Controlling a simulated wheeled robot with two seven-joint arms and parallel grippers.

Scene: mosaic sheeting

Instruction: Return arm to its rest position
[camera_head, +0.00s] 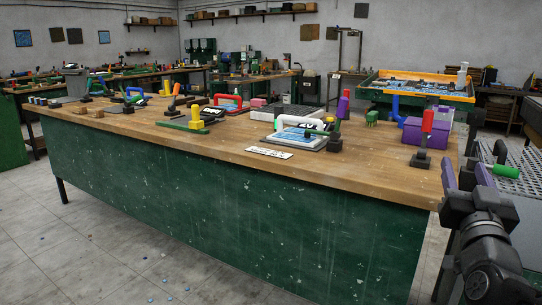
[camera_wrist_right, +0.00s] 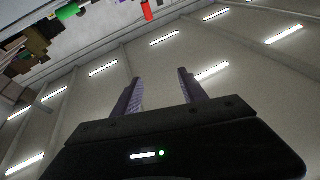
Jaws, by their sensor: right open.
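My right gripper (camera_head: 464,176) is at the right of the head view, beside the right end of the wooden workbench (camera_head: 170,130). Its two purple fingers point upward and stand apart with nothing between them. In the right wrist view the two fingers (camera_wrist_right: 160,92) are also spread and empty, with the ceiling and its lights behind them. My left gripper does not show in either view.
The bench bears a purple box (camera_head: 425,132), a red-handled tool (camera_head: 427,122), a grey board with a blue sheet (camera_head: 298,138) and a green square (camera_head: 185,126). A perforated metal surface (camera_head: 515,165) with a green-handled tool (camera_head: 505,171) lies right of my right gripper.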

